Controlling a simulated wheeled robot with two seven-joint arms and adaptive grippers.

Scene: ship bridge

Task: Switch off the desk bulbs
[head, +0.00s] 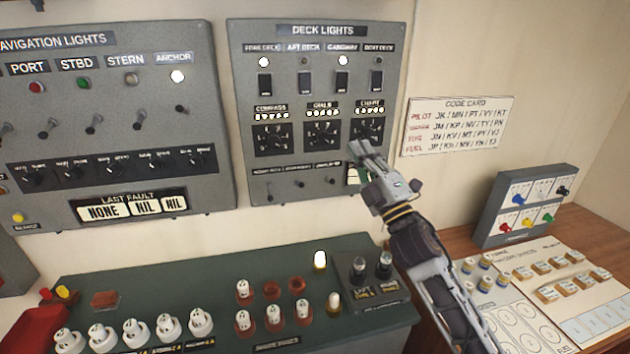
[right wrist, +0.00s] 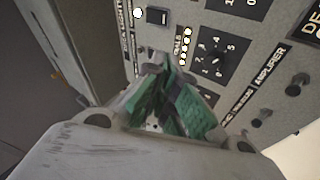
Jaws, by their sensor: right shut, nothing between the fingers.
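The deck lights panel (head: 320,100) is on the wall at the top middle of the head view. In its top row, the lamps for fore deck (head: 264,62) and gangway (head: 371,61) glow white; those for aft deck (head: 305,61) and boat deck (head: 377,61) are dark. A black rocker switch sits under each lamp. Below are knobs labelled compass (head: 274,137), dials (head: 322,135) and chart (head: 369,131), each under a lit lamp row. My right gripper (head: 358,158) is shut and empty, just below the chart knob. Its green-padded fingers (right wrist: 170,105) cover part of the panel. My left gripper is out of view.
The navigation lights panel (head: 110,110) is left of it, with its anchor lamp lit. A code card (head: 457,127) and a grey switch box (head: 522,205) are right.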

